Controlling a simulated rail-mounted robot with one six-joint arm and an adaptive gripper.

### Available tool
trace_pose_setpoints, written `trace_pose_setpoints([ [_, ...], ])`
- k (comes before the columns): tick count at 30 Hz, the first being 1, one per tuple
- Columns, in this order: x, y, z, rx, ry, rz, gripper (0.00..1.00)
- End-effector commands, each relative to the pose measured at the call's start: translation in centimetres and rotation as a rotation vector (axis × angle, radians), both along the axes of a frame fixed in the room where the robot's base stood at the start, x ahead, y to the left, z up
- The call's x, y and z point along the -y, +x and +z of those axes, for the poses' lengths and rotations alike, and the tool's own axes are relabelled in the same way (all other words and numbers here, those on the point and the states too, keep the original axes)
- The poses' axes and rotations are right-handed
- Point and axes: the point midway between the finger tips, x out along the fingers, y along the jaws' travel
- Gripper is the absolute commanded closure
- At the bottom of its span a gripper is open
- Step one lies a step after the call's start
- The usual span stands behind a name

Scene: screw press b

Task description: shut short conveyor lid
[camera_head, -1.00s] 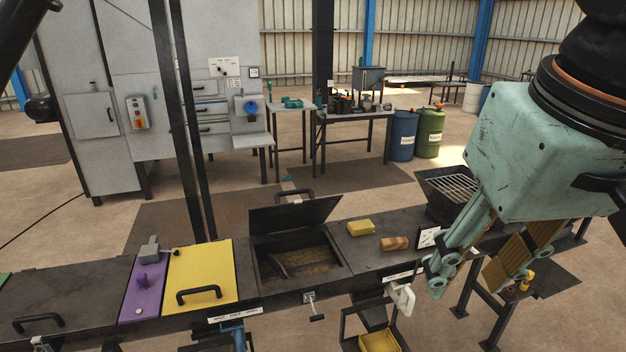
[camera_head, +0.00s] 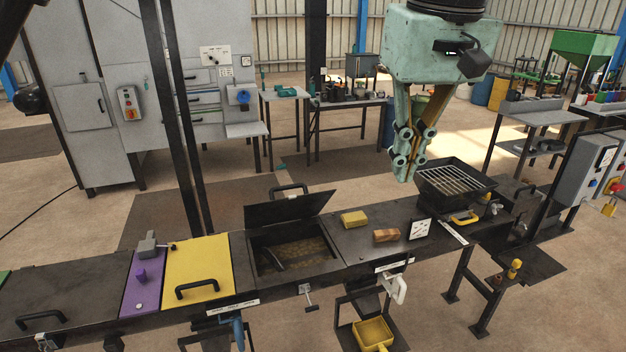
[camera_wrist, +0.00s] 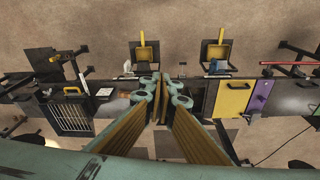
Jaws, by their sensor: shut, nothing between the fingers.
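The dark conveyor lid (camera_head: 290,209) stands open, tilted up on the far side of its opening, with its black handle (camera_head: 289,189) at the top edge. The opening (camera_head: 292,253) below it shows brown material and a dark curved piece inside. My gripper (camera_head: 407,177) is shut and empty, pointing down above the conveyor top, to the right of the lid and apart from it. In the wrist view my gripper's fingers (camera_wrist: 160,95) reach over the conveyor and hide part of it.
A yellow block (camera_head: 354,219) and a brown block (camera_head: 386,236) lie on the conveyor top right of the opening. A small white sign (camera_head: 420,230) and a grated box (camera_head: 455,180) stand farther right. A yellow panel (camera_head: 199,266) with a handle lies left. Dark posts (camera_head: 185,120) rise behind.

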Motion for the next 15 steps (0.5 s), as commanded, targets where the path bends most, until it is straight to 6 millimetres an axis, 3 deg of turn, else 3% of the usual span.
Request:
trace_pose_setpoints([
  [15,-2.0,9.2,1.4,-0.060,-0.007,0.034,1.00],
])
